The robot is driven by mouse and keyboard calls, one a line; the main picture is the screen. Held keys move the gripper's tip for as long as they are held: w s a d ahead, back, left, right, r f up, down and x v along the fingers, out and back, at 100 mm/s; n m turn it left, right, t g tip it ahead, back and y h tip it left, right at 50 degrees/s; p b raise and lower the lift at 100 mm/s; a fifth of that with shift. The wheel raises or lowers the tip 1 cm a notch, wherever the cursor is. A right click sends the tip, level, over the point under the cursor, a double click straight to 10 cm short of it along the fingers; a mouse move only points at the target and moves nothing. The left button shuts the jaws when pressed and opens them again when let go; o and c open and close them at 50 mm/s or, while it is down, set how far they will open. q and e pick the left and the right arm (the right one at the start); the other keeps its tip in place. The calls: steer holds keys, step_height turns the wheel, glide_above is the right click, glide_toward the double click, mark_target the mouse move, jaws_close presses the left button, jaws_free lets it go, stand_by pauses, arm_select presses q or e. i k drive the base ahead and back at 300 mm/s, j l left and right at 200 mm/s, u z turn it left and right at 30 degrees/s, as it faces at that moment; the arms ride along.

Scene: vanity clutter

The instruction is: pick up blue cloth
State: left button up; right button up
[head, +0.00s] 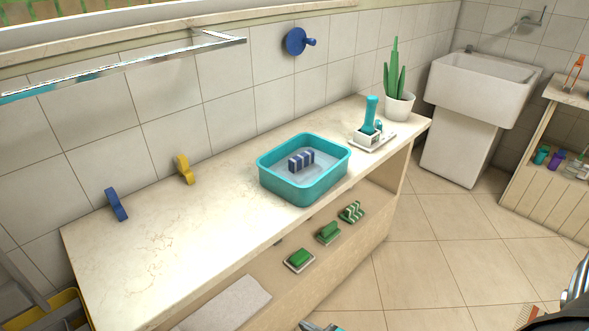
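A small folded piece with dark blue and white stripes (301,161) sits inside a teal basin (273,185) on the marble counter. It is the only blue cloth-like thing I can make out, and I cannot tell for sure that it is cloth. The basin seems to hold clear water around it. Neither of my grippers can be clearly seen. A small grey and teal tip shows at the bottom edge, too cut off to identify. A dark part, probably of my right arm, shows at the bottom right corner.
Green items on small dishes (300,258) and a pale towel (225,305) lie on the lower shelf. A sink (480,85) stands beyond.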

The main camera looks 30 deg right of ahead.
mark_target(301, 161)
steer(key=l+u, duration=0.2)
steer(key=l, duration=0.3)
steer(key=l+u, duration=0.2)
steer(key=l, duration=0.35)
steer(key=k+l+u, duration=0.2)
steer(key=l, duration=0.3)
steer(key=i, duration=0.05)
